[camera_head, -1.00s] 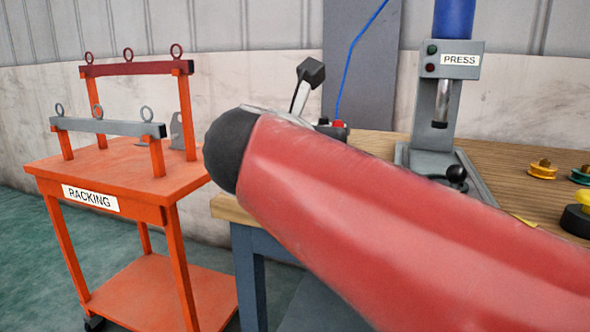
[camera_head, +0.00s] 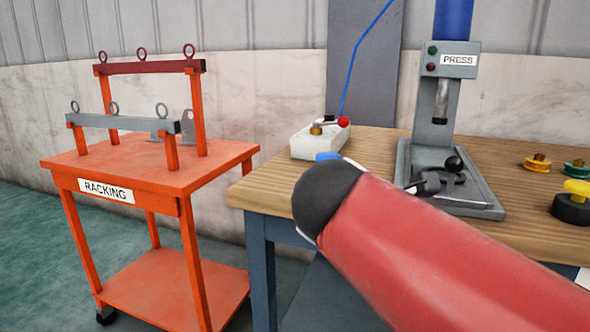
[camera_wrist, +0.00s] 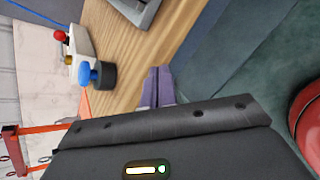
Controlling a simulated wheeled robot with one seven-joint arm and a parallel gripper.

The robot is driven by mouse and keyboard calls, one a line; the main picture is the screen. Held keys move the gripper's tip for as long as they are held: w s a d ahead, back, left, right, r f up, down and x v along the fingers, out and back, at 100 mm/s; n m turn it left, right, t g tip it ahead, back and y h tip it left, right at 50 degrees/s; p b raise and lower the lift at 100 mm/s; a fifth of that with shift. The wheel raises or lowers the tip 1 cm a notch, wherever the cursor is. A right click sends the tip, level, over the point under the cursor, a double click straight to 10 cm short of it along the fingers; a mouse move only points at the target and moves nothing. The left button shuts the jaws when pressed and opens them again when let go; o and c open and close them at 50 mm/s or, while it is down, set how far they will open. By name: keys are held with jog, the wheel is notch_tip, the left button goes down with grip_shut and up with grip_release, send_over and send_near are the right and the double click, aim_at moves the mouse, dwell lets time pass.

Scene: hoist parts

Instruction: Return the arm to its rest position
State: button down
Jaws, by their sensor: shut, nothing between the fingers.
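My red arm (camera_head: 430,250) reaches in from the lower right of the head view, its dark rounded joint (camera_head: 325,198) in front of the workbench's near left corner. My gripper (camera_wrist: 159,70) shows in the wrist view as two purple-grey fingers lying together, with nothing between them. It is near the edge of the wooden bench top (camera_wrist: 125,85), apart from the things on it. In the head view I cannot make out the fingers clearly.
An orange racking cart (camera_head: 150,165) stands left of the workbench (camera_head: 260,190). The bench bears a press (camera_head: 430,150), a white box (camera_head: 312,146) with a red knob, a blue-topped part (camera_wrist: 103,75), and small coloured parts (camera_head: 537,166). Floor between cart and bench is clear.

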jog(key=s+d+f+m+g+y, duration=0.2)
jog(key=s+f+m, duration=0.5)
jog(key=f+m, duration=0.2)
jog(key=s+d+f+m+g+y, duration=0.2)
jog(key=s+f+m+y, duration=0.1)
jog(key=s+f+m, duration=0.4)
notch_tip(320, 180, down, 3)
jog(key=m, duration=0.5)
jog(key=shift+m+g+p, duration=0.3)
jog(key=shift+m+g, duration=0.1)
jog(key=c, duration=2.1)
grip_release()
